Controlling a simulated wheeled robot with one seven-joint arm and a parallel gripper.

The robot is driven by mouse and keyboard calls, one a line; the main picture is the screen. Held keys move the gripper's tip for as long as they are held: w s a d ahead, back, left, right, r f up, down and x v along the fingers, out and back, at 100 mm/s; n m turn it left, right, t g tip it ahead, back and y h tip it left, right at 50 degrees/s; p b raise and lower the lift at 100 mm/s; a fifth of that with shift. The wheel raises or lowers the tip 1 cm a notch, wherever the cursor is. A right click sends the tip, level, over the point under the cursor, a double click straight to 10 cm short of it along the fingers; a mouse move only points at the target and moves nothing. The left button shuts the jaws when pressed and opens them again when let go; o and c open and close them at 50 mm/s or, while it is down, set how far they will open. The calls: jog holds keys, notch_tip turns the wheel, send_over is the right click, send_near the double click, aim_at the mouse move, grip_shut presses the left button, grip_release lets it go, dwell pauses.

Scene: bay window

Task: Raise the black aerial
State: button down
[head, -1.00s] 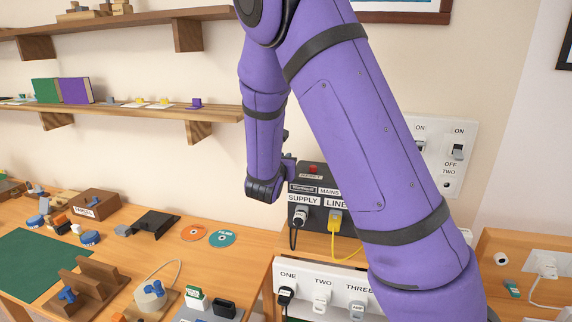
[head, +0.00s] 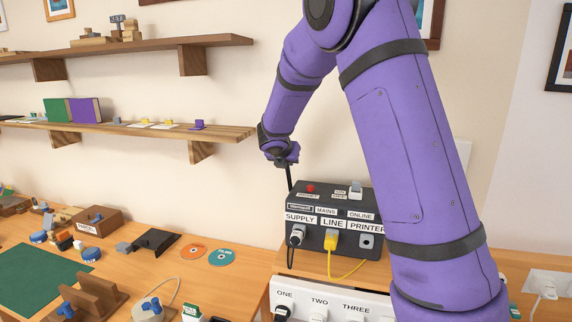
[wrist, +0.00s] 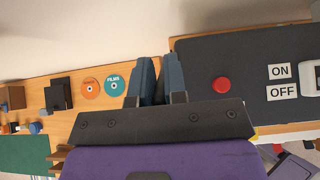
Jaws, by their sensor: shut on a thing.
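The black aerial (head: 290,179) is a thin dark rod at the back left corner of the black box (head: 333,236). It stands close to upright, and its upper end is between the fingers of my gripper (head: 286,160). My gripper is shut on it above the box. In the wrist view, the two blue-grey fingers (wrist: 159,82) stand close together beside the box's dark top (wrist: 220,55). The aerial is hard to make out there, with only a dark strip between the fingers. The aerial's foot is partly hidden behind the box's edge.
A red button (head: 311,188) and a white switch (head: 356,189) are on the box. A power strip (head: 335,305) is below. A wooden shelf (head: 225,132) is to the left.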

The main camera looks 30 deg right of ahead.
jog(key=shift+w+d+r+g+y, duration=0.2)
jog(key=shift+w+d+g+y, duration=0.2)
jog(key=shift+w+d, duration=0.15)
jog(key=shift+w+d+r+g+y, duration=0.2)
jog(key=shift+w+d+g+y, duration=0.2)
jog(key=shift+w+d, duration=0.1)
jog(key=shift+w+d+g+y, duration=0.7)
jog(key=shift+w+d, duration=0.05)
jog(key=c, duration=1.2)
grip_release()
jog(key=shift+o, duration=0.2)
jog(key=v, duration=1)
jog(key=shift+r, duration=0.35)
